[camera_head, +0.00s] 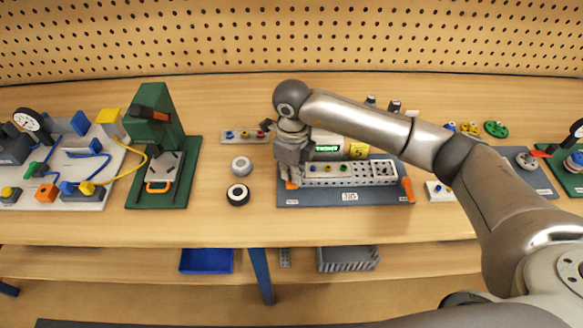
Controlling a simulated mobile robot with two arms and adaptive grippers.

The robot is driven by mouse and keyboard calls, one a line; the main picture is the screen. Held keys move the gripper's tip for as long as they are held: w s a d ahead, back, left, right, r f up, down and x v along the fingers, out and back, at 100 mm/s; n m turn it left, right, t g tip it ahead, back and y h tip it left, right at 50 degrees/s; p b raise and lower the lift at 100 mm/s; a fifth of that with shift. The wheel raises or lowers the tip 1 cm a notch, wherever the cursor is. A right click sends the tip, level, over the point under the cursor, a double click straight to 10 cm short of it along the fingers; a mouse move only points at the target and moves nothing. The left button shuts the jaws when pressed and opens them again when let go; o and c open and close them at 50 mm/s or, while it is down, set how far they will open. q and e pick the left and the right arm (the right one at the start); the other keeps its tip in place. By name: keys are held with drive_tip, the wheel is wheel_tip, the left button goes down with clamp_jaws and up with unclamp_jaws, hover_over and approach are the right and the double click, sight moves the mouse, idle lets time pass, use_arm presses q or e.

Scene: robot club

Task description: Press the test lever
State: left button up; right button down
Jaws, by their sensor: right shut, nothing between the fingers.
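No part carries a readable test lever label, so I cannot tell which one it is. A blue-grey jig board (345,197) has orange handles at both ends; the right one (407,188) is in clear view, the left one (291,184) is partly covered by my gripper. A perforated bar (365,178) lies on the jig. My right gripper (292,178) is shut and empty, pointing down over the jig's left end. I cannot tell whether it touches the left handle. A red lever-like part (540,153) shows at the far right. My left gripper is not in view.
A wired pneumatic board (60,190) is at far left. Two wheels (238,194) lie left of my gripper. My right arm spans the right side. The table front is clear.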

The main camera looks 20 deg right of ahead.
drive_tip(key=shift+r+p, duration=1.3)
drive_tip(key=shift+r, duration=1.25)
